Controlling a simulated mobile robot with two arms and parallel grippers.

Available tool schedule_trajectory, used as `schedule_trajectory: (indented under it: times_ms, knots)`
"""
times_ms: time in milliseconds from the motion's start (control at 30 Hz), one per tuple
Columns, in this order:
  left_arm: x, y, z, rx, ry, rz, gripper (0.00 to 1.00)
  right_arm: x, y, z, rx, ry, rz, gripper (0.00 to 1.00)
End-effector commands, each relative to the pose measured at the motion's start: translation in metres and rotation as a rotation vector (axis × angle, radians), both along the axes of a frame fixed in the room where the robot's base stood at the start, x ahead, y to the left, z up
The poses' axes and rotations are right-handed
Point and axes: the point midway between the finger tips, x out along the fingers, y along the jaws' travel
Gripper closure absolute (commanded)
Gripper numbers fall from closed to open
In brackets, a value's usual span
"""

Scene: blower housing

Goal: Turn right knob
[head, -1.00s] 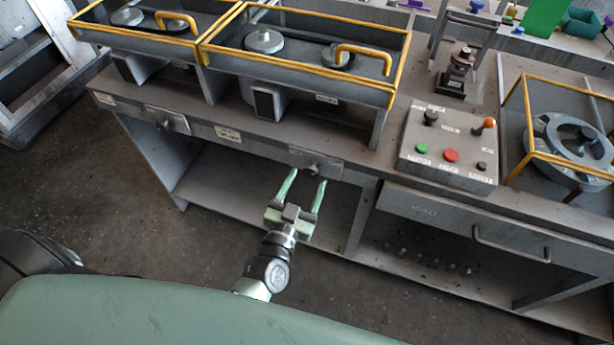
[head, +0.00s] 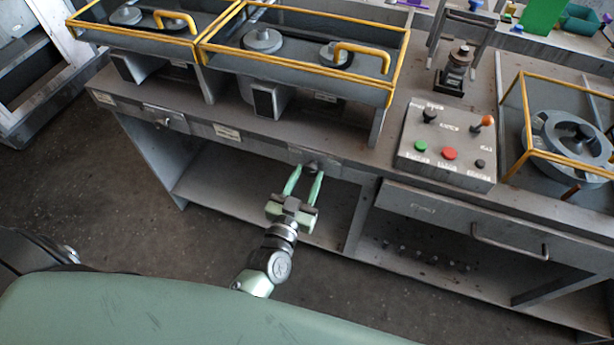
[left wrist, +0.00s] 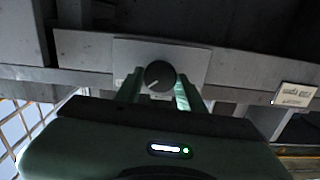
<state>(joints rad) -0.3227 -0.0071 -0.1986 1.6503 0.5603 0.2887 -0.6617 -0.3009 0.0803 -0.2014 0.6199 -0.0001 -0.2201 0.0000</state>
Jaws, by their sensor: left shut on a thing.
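The right knob (head: 313,165) is a small dark round knob on a light plate on the front edge of the workbench. It also shows in the left wrist view (left wrist: 159,75), with a pale pointer line aimed to the lower left. My left gripper (head: 304,174) reaches up to it from below, with its two green fingers shut on the knob, one at each side. The left knob (head: 166,122) sits on a similar plate farther left on the same edge. My right gripper is not in view.
A control box (head: 446,148) with green and red buttons stands on the bench (head: 390,170). Yellow-edged housings (head: 300,68) stand at the back left. A drawer handle (head: 510,243) sticks out at right. The shelf under the bench is mostly open.

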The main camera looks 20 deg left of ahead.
Motion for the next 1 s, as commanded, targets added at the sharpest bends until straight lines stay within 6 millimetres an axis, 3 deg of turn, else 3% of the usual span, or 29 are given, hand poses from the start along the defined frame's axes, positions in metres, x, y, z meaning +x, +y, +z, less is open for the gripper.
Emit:
schedule_trajectory:
  times_ms: [1000]
  knots:
    - [0.0002,0.0011,0.0001,-0.731,0.024,0.0,1.0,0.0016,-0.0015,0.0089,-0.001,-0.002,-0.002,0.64]
